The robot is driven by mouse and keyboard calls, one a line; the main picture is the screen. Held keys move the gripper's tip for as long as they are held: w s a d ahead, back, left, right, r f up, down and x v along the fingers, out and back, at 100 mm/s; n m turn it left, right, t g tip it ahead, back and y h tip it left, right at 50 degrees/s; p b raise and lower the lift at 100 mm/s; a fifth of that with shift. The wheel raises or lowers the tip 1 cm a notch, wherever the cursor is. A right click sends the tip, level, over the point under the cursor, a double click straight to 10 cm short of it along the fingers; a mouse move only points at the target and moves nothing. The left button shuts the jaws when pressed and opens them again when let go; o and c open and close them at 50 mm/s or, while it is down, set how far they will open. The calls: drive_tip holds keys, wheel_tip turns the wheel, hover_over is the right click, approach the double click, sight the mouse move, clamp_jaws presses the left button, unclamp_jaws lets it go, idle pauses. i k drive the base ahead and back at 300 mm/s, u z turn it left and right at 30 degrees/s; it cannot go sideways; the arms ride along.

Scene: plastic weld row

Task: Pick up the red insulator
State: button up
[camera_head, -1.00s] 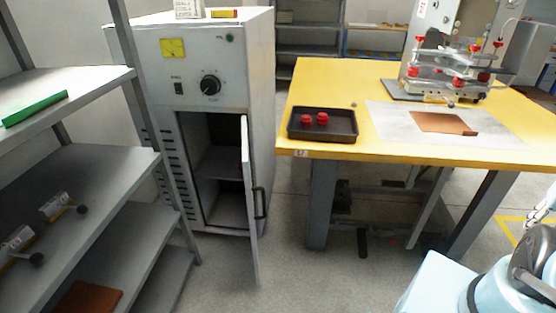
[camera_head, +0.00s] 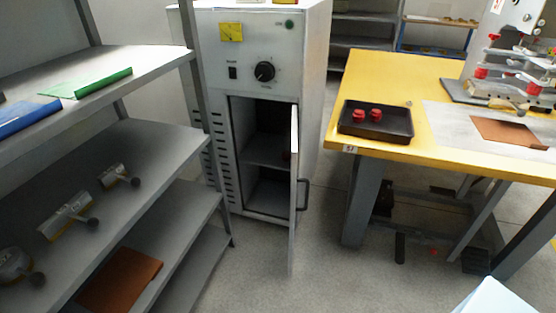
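Two small red insulators, one on the left (camera_head: 359,116) and one on the right (camera_head: 376,115), sit side by side in a black tray (camera_head: 398,134). The tray lies near the left front corner of the yellow table (camera_head: 376,79). My gripper is not in view.
A grey cabinet (camera_head: 235,106) stands with its door (camera_head: 293,190) open toward me. Grey shelves (camera_head: 97,165) at left hold tools, green and blue pieces and a brown sheet (camera_head: 122,281). A machine (camera_head: 498,52) with red parts stands on the table. Floor in front is clear.

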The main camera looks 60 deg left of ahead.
sight(286, 155)
drive_tip(key=k, duration=1.5)
drive_tip(key=u, duration=1.8)
drive_tip(key=i, duration=1.05)
drive_tip(key=z, duration=0.05)
